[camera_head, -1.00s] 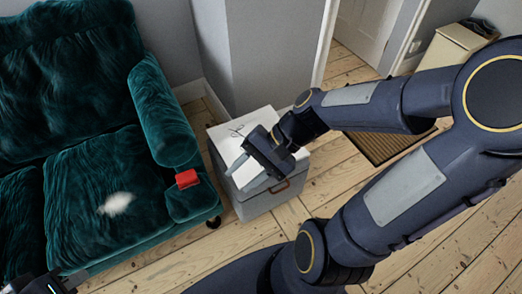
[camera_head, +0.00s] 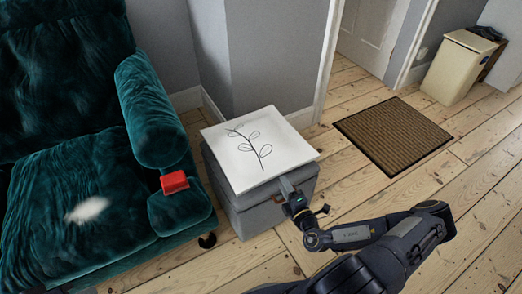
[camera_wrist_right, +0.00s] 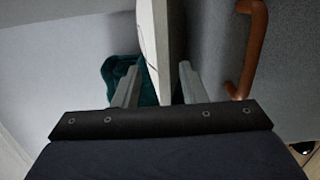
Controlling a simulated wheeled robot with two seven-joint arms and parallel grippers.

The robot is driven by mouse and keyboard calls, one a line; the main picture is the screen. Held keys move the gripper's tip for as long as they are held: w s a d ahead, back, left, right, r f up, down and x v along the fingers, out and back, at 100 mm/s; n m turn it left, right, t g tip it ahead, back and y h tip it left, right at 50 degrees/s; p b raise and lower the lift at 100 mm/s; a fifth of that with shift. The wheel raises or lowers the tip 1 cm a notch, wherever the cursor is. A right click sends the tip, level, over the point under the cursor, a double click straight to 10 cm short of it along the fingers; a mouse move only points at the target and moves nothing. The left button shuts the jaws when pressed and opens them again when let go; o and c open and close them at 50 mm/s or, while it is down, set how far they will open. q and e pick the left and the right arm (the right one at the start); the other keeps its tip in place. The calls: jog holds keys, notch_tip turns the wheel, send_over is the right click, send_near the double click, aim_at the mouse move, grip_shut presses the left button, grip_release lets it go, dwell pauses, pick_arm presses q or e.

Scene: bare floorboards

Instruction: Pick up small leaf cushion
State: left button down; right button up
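The small leaf cushion (camera_head: 238,166) is a flat white square with a black leaf-branch drawing. It lies on top of a grey box (camera_head: 262,212) beside the sofa. My right gripper (camera_head: 288,185) is at the cushion's near right edge. In the right wrist view the gripper (camera_wrist_right: 158,88) is open, with one finger on each side of the cushion's white edge (camera_wrist_right: 163,40). Narrow gaps show between the fingers and the cushion. My left gripper is not in view.
A dark teal velvet sofa (camera_head: 85,175) stands at left, with a red object (camera_head: 174,182) on its arm and a white fluffy item (camera_head: 88,209) on its seat. The box has a brown handle (camera_wrist_right: 255,50). A brown doormat (camera_head: 393,134) and bare floorboards are at right.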

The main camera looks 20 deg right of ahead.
aim_at(279, 174)
jog(key=shift+w+d+f, duration=0.15)
jog(key=shift+w+f, duration=0.1)
jog(key=shift+f, duration=0.05)
jog(key=w+b, duration=0.1)
jog(key=w, duration=0.1)
jog(key=w+b, duration=0.1)
jog(key=w, duration=0.1)
jog(key=w+b, duration=0.1)
jog(key=w, duration=0.1)
jog(key=shift+w+d, duration=0.2)
jog(key=shift+d, duration=0.1)
jog(key=shift+w+r, duration=0.15)
jog(key=shift+w, duration=0.2)
jog(key=shift+r, duration=0.1)
grip_shut()
